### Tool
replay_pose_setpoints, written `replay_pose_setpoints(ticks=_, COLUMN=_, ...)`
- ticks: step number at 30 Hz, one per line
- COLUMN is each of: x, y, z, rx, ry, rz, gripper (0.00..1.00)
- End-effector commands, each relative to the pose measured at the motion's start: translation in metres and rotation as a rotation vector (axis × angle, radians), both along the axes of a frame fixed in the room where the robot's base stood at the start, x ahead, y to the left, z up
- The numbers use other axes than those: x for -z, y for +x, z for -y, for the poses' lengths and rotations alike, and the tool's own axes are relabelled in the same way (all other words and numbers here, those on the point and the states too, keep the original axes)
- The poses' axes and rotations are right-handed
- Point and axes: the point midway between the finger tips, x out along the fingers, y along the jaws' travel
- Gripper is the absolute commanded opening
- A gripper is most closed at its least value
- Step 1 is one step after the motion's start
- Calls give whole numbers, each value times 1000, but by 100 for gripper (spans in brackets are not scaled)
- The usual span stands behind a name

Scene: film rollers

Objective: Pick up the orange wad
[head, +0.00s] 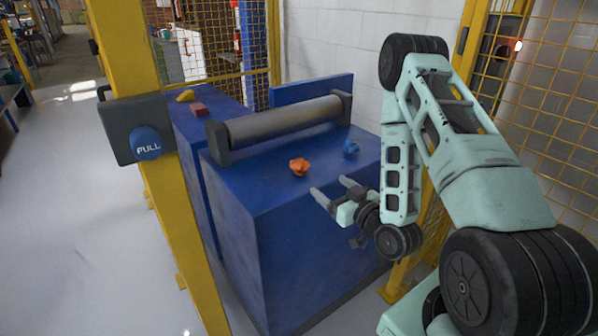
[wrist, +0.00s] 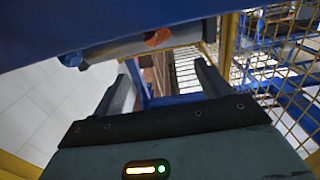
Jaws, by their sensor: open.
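The orange wad (head: 299,167) is a small crumpled lump on the blue top of the machine (head: 255,185), in front of the grey roller. It also shows in the wrist view (wrist: 158,38), above the gap between the fingers. My gripper (head: 328,186) is open and empty, to the right of the wad and nearer the camera in the head view, apart from it. Both fingers of my gripper (wrist: 162,76) show in the wrist view.
A blue wad (head: 350,147) lies right of the orange one. The grey roller (head: 280,123) spans the top behind them. A red block (head: 199,109) and a yellow wad (head: 186,95) lie beyond it. A yellow post (head: 150,190) with a switch box stands left.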

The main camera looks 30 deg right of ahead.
Motion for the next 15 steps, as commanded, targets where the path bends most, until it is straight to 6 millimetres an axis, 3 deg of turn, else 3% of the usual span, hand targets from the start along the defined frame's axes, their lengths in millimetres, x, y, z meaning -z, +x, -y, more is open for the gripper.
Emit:
replay_pose_setpoints(ticks=7, x=0, y=38, z=0, rx=2, ry=-1, rz=13, gripper=76)
replay_pose_setpoints(ticks=15, x=4, y=48, z=1, rx=-1, ry=-1, rz=11, gripper=76)
